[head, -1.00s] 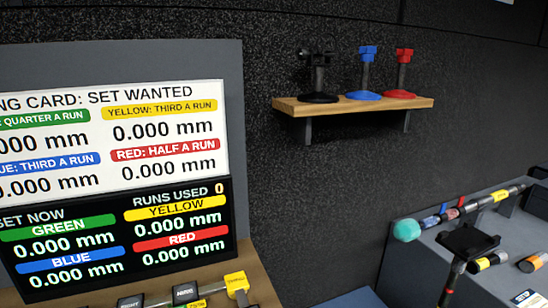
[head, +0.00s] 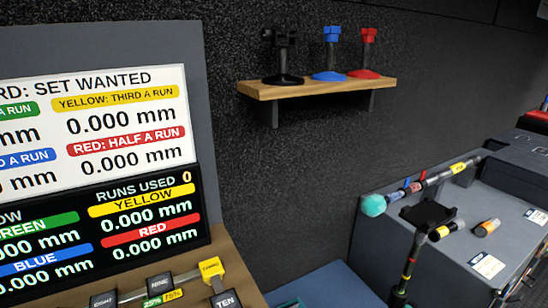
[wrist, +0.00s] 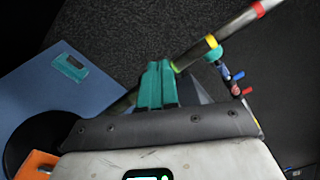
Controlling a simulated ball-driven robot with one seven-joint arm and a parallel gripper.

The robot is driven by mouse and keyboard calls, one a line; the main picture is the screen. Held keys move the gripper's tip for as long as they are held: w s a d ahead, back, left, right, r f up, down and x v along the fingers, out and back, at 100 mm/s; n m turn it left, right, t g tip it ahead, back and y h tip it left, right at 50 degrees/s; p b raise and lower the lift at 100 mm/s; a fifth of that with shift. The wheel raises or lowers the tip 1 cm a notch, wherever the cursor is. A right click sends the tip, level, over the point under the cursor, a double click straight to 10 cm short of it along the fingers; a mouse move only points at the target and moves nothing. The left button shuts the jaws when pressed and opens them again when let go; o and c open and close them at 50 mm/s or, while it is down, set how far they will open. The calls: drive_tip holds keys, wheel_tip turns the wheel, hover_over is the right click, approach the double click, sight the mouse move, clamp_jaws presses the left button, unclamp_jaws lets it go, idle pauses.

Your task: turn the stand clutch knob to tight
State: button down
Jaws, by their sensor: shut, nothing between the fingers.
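My gripper's teal fingers are together and empty. They overlap the pole in the picture; I cannot tell whether they touch it. My gripper is not in the head view.
A grey case (head: 395,265) behind the stand bears a boom (head: 445,172) with a teal foam tip (head: 373,205). A wooden shelf (head: 310,88) holds black, blue and red knobbed stands. A screen panel (head: 100,215) stands left. A blue surface (head: 325,288) lies low between.

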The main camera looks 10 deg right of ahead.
drive_tip(key=shift+d+r, duration=0.2)
drive_tip(key=shift+d, duration=0.1)
drive_tip(key=shift+s+d, duration=0.2)
drive_tip(key=shift+d, duration=0.1)
idle(0.3)
drive_tip(key=shift+r+p, duration=0.2)
drive_tip(key=shift+p, duration=0.2)
drive_tip(key=shift+a+p+v, duration=0.15)
drive_tip(key=shift+p+v, duration=0.25)
drive_tip(key=shift+v, duration=1.1)
drive_tip(key=shift+a+p+v, duration=0.15)
drive_tip(key=shift+p+v, duration=0.2)
drive_tip(key=shift+v, duration=1.1)
drive_tip(key=shift+s+r, duration=0.1)
drive_tip(key=shift+s, duration=0.05)
